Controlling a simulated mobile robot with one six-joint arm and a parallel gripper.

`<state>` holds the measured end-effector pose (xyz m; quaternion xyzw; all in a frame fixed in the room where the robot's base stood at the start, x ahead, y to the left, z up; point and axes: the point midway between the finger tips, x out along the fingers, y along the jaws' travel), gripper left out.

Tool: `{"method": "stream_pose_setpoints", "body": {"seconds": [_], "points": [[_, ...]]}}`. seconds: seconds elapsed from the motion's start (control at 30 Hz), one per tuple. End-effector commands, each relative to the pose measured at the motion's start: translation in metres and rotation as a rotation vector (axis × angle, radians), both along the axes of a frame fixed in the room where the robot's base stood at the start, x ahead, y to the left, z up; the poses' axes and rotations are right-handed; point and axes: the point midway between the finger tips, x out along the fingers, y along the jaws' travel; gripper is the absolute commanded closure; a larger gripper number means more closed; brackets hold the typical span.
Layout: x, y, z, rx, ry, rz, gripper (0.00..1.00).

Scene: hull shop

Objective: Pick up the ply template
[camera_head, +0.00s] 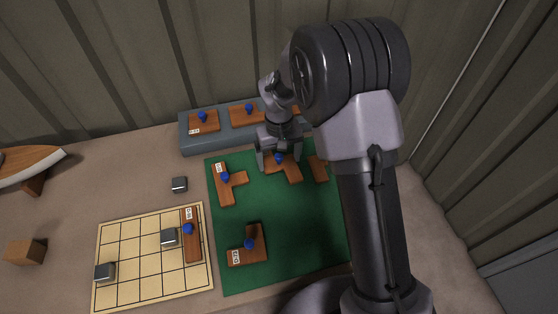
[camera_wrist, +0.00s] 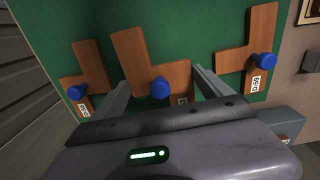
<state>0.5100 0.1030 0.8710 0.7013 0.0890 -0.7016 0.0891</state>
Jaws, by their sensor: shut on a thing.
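The ply template between my gripper's fingers is a brown, stepped flat piece (camera_head: 292,173) with a blue knob, at the top of the green mat (camera_head: 290,240). In the wrist view it is the middle piece (camera_wrist: 150,53), with its blue knob between the fingers. My gripper (camera_head: 279,158) is down over this template and shut on it; its fingers also show in the wrist view (camera_wrist: 161,78). Whether they press the knob or the ply edges is hidden. The template appears at the mat's level. Its label is mostly covered.
Similar templates lie on the mat: one left (camera_head: 226,184), one right (camera_head: 318,168), one below (camera_head: 255,246). A grey shelf (camera_head: 190,143) behind bears more. A grid board (camera_head: 140,285) holds a template (camera_head: 192,245) and metal blocks (camera_head: 104,272). The mat's lower right looks clear.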

Motion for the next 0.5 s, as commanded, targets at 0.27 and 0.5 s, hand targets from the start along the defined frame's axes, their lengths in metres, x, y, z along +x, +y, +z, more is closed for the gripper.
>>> {"method": "stream_pose_setpoints", "body": {"seconds": [0.27,0.5], "points": [[-0.06,0.018,0.011,0.0,0.002,0.004,0.53],[-0.124,0.037,0.016,0.0,0.001,0.003,0.53]]}}
